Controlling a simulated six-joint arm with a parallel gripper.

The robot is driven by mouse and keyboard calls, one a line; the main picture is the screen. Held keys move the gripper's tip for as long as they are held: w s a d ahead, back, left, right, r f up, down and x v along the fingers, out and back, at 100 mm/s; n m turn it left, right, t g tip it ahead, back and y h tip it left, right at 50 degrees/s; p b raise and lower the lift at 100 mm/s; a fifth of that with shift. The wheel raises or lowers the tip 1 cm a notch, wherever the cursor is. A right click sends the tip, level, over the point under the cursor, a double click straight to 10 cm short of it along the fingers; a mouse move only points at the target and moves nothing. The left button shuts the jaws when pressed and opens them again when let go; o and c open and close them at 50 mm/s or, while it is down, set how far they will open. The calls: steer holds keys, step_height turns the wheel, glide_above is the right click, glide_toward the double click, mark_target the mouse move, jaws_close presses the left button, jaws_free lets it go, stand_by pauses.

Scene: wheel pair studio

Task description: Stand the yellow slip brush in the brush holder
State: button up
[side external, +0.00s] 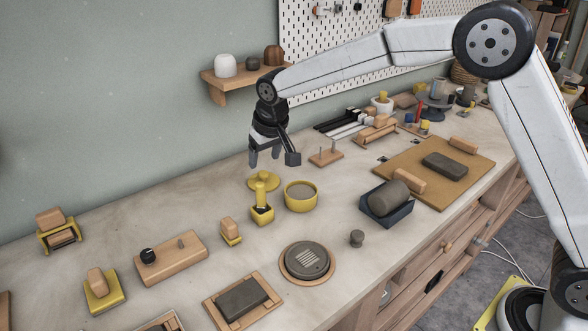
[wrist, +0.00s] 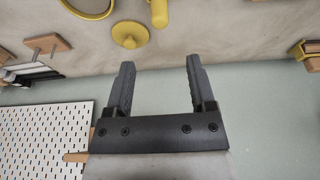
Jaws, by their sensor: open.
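A yellow upright handle (side external: 261,193), which looks like the slip brush, rises from a small square yellow holder (side external: 262,215) near the middle of the bench. It looks upright; how deep it sits and its lower end are hidden. In the wrist view the yellow handle (wrist: 159,12) is cut by the top edge. My gripper (side external: 273,158) is open and empty, above and behind the handle, apart from it. In the wrist view my gripper's fingers (wrist: 160,64) are spread with nothing between them.
A yellow lid-like disc (side external: 263,181) lies just behind the holder. A yellow bowl (side external: 301,196) stands close on the right, and a small yellow-based block (side external: 230,231) at the front left. A wooden block with two pegs (side external: 326,155) is at the back right.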

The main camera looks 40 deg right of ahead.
steer(key=s+d+f, duration=0.2)
steer(key=s+d, duration=0.2)
steer(key=s, duration=0.5)
steer(key=s+d+f, duration=0.2)
steer(key=s+d, duration=0.2)
steer(key=s, duration=0.5)
steer(key=s+d+f, duration=0.3)
steer(key=s+d, duration=0.1)
steer(key=s, duration=0.6)
steer(key=shift+g, duration=0.4)
